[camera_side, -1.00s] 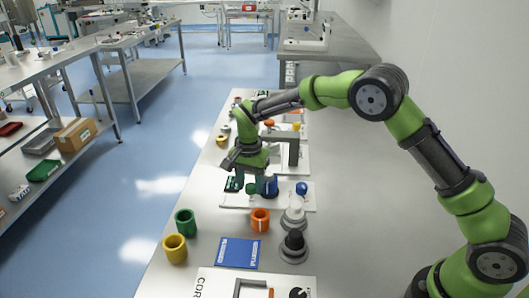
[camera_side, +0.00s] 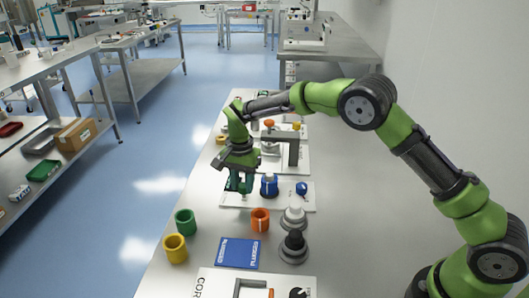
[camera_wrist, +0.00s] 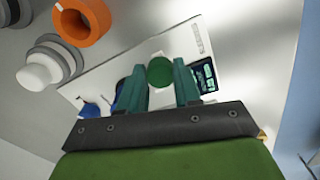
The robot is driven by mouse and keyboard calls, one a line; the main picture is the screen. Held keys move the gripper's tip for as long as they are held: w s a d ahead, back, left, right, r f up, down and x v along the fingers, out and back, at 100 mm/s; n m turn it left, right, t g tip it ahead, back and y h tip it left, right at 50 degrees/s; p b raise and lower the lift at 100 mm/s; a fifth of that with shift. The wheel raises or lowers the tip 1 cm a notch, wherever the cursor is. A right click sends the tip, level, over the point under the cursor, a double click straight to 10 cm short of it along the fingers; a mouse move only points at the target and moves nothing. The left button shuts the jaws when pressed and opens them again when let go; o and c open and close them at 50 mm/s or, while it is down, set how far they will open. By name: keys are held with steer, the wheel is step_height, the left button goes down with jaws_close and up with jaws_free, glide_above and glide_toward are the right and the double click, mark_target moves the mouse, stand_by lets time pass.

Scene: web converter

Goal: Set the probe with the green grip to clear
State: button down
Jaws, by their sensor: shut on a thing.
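The probe with the green grip (camera_wrist: 160,71) shows as a round green top between my fingers in the wrist view. My gripper (camera_wrist: 160,86) is shut on this green grip, with one teal finger on each side. In the side view my gripper (camera_side: 240,184) is low over the left part of a white panel (camera_side: 308,204), and its fingers largely hide the green grip. A small dark display (camera_wrist: 204,76) lies on the panel beside the right finger. The probe's lower end is hidden.
A blue-gripped piece (camera_side: 268,186) stands just right of my gripper, with a blue knob (camera_side: 302,188) further right. Orange (camera_side: 260,220), green (camera_side: 186,222) and yellow (camera_side: 175,248) cups and a blue booklet (camera_side: 239,253) are nearer the camera. A grey frame (camera_side: 293,150) stands behind.

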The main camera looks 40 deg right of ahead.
mark_target(243, 185)
steer(key=c, duration=0.8)
jaws_free()
steer(key=shift+w+a, duration=0.15)
step_height(243, 185, up, 17)
steer(key=s+d+r+n+t, duration=0.1)
steer(key=s+d+n+t, duration=0.1)
steer(key=s, duration=0.8)
steer(key=s+d+r+n+t+y, duration=0.1)
steer(key=s+d+n+t, duration=0.2)
steer(key=s, duration=0.7)
steer(key=s+d+r+n+t+y, duration=0.1)
steer(key=s+d+n+t, duration=0.1)
steer(key=s, duration=0.7)
steer(key=shift+s+d+n, duration=0.4)
steer(key=shift+d+n, duration=0.1)
steer(key=shift+d, duration=0.35)
